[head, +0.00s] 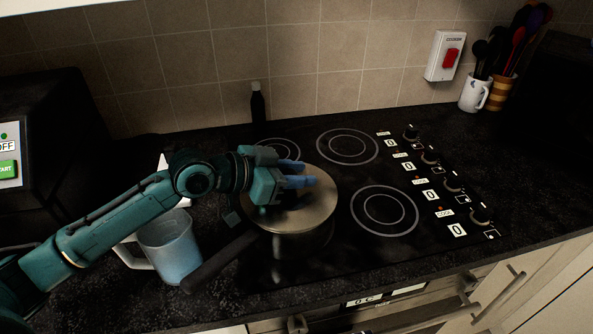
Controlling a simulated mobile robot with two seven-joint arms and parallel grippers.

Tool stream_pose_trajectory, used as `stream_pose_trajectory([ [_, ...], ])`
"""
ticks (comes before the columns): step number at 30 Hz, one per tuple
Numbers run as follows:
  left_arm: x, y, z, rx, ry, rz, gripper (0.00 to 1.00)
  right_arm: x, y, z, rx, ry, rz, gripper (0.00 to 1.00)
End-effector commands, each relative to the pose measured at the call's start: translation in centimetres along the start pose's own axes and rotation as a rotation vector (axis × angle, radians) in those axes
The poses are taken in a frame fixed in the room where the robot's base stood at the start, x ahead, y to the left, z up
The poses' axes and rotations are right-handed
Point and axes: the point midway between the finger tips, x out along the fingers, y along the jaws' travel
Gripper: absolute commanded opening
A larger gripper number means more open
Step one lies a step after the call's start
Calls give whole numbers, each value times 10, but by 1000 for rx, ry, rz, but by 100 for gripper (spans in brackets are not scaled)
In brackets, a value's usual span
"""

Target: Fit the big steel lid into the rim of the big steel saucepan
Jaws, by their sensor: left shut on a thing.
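The big steel saucepan (302,243) stands at the front left of the black hob, its dark handle (220,262) pointing toward the lower left. The big steel lid (318,207) lies over the top of the saucepan and looks about level. I cannot tell whether its edge sits inside the rim all the way round. My left gripper (298,187), with blue fingertips, is over the lid's middle and shut on it, likely at the knob, which the fingers hide. My right gripper is out of view.
A bluish jug (170,248) stands left of the saucepan, close to its handle and under my left arm. A dark bottle (258,105) stands behind the hob. A white mug (474,95) and a utensil pot (502,92) stand at the back right. The right-hand rings are clear.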

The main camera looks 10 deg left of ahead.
Motion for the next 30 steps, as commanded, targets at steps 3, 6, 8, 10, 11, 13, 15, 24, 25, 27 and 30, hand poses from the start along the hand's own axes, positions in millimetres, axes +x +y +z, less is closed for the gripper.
stream_pose_trajectory([
  [3, 2, 0, 3, 0, 1, 0, 5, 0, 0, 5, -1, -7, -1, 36],
  [6, 2, 0, 6, 0, 1, 0, 5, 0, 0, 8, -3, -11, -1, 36],
  [8, 3, 0, 6, 1, 2, 0, 32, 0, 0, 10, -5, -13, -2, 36],
  [10, 2, 0, 5, 1, 2, 0, 38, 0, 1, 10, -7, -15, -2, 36],
  [11, 2, 0, 5, 1, 2, 0, 40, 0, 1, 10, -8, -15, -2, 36],
  [13, 2, 0, 5, 0, 1, 0, 46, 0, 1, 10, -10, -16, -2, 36],
  [15, 2, 0, 5, 0, 1, 0, 51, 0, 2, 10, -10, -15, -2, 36],
  [24, 2, 0, 6, 0, -1, 0, 56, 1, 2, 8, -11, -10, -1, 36],
  [25, 2, 0, 6, 0, -1, 0, 56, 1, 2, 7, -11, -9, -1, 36],
  [27, 1, 0, 1, 2, 1, 0, 56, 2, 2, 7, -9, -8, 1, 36],
  [30, -5, 0, -13, 5, 3, 0, 56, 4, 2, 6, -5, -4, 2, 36],
])
